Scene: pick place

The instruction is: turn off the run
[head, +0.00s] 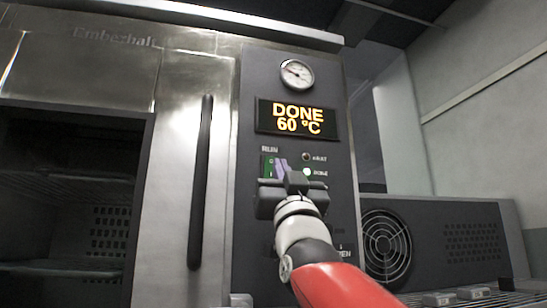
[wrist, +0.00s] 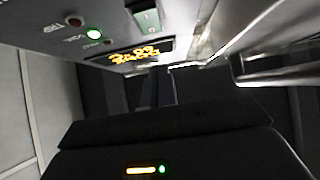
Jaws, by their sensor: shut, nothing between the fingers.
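The run switch (head: 267,167) is a green rocker under a small label on the dark control panel (head: 250,215). It also shows in the wrist view (wrist: 147,18) at the top. Which side of it is pressed in is too small to tell. My gripper (head: 281,166) is shut and empty in front of the panel. In the wrist view the fingers (wrist: 162,88) point toward the panel below the switch; contact cannot be told. The display (head: 297,118) reads DONE 60 °C.
A lit green lamp (head: 308,172) and an unlit lamp (head: 306,157) sit right of the switch. A round gauge (head: 297,74) is above the display. A long vertical handle (head: 201,180) stands left of the panel. A fan unit (head: 387,246) is at the right.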

